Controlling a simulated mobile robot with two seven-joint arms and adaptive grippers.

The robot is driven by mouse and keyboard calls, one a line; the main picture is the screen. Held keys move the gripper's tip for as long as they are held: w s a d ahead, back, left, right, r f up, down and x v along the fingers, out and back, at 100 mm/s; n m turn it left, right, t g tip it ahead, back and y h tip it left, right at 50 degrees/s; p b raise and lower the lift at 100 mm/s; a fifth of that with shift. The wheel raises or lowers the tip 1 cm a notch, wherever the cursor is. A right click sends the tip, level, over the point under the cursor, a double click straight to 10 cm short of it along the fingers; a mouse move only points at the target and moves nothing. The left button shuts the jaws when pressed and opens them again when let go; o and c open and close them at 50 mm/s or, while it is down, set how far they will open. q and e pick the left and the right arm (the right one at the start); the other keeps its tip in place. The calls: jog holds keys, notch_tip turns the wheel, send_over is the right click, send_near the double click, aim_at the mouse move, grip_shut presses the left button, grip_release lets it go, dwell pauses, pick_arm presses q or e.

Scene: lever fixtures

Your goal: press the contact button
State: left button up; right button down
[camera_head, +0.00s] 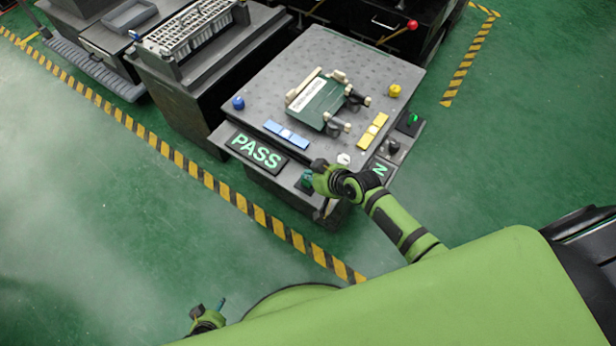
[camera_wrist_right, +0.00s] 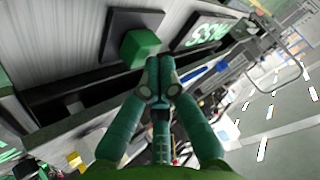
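A green button (camera_head: 306,183) sits on a dark plate at the front edge of the grey fixture table (camera_head: 268,88), partly behind my right gripper. In the right wrist view it is a green block (camera_wrist_right: 139,46) on a dark square base. My right gripper (camera_wrist_right: 158,78) has its fingertips together with nothing between them. The tips appear just below and beside the button in that view; whether they touch it I cannot tell. In the head view my right gripper (camera_head: 316,168) is beside the button. My left gripper (camera_head: 208,318) is at the bottom left, away from the table, its fingers unclear.
A sign reading PASS (camera_head: 256,153) is left of the button. A lever fixture (camera_head: 318,101) stands on the table among blue and yellow blocks. Another green button (camera_head: 412,119) is on the right side.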

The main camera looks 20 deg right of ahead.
jog(key=shift+r+p, duration=0.85)
jog(key=shift+p, duration=0.2)
jog(key=shift+r, duration=0.1)
notch_tip(320, 180, up, 5)
jog(key=p, duration=0.5)
jog(key=shift+s, duration=0.15)
dwell(0.4)
